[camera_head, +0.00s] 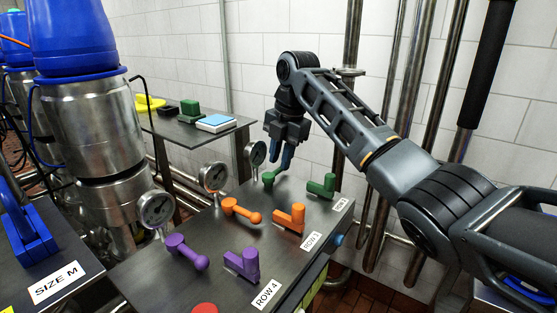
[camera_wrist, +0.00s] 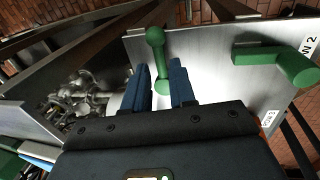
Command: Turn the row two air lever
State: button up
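The row with two green levers carries a label ending in "W 2" in the wrist view. One is a green ball-ended lever (camera_head: 269,178), on the gauge side of the panel; in the wrist view its ball and arm (camera_wrist: 157,50) point away between my fingers. The other is a green block-handled lever (camera_head: 322,187), also in the wrist view (camera_wrist: 280,62). No marking shows which is air. My gripper (camera_head: 282,168) points down over the ball-ended lever. Its two blue fingers (camera_wrist: 161,68) are apart, one either side of that lever; I cannot tell whether they touch it.
Orange levers (camera_head: 240,209) and purple levers (camera_head: 242,264) stand on the same dark panel (camera_head: 205,250), nearer the camera. Pressure gauges (camera_head: 213,177) line its left edge. Steel pipes (camera_head: 405,150) rise behind, right. A side table (camera_head: 180,130) stands at the back left.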

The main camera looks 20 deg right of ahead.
jog(key=shift+w+a+f, duration=0.1)
jog(key=shift+w+f, duration=0.05)
jog(key=shift+f, duration=0.85)
grip_shut()
